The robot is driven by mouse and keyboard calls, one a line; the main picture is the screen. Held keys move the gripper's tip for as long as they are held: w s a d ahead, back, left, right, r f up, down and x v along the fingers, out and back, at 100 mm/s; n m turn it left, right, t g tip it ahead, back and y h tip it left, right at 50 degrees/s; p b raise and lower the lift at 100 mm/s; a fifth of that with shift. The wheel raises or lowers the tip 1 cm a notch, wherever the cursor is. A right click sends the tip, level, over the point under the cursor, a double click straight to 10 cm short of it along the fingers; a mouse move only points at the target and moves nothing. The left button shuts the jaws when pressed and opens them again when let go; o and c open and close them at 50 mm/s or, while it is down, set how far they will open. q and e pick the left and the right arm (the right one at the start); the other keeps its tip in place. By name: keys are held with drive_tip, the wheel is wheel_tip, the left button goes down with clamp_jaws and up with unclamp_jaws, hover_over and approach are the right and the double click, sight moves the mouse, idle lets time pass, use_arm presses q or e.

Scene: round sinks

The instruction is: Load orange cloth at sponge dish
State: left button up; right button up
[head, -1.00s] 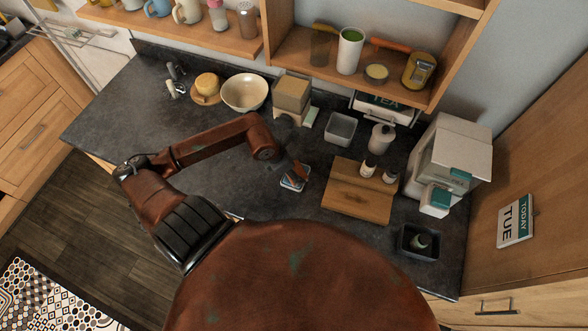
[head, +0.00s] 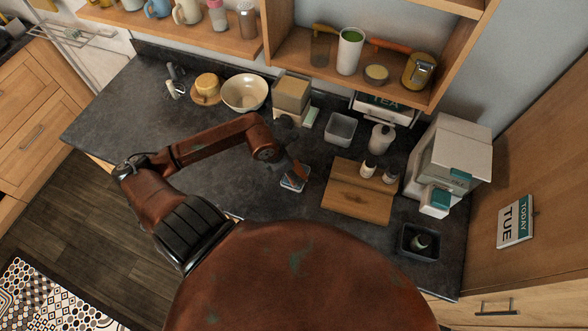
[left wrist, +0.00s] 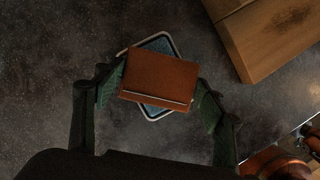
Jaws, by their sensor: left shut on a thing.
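The orange cloth (left wrist: 158,76) is a flat orange-brown rectangle between the fingers of my left gripper (left wrist: 155,94) in the left wrist view. The gripper is shut on it. The sponge dish (left wrist: 163,39) has a pale rim and a blue-grey inside. It lies under the cloth, which hides most of it. I cannot tell whether cloth and dish touch. In the head view the cloth (head: 300,168) shows as a small orange patch above the dish (head: 291,184), below my left gripper (head: 292,157). My right gripper is out of view.
A wooden board (head: 358,200) with two small white bottles is right of the dish. A clear square tub (head: 340,128), a soap bottle (head: 381,138) and a cream bowl (head: 244,93) stand farther back. A dark tray (head: 418,243) is at the right. Counter left of the dish is clear.

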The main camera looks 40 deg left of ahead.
use_arm(q)
drive_tip(key=shift+r+p, duration=1.75)
drive_tip(key=shift+r, duration=1.65)
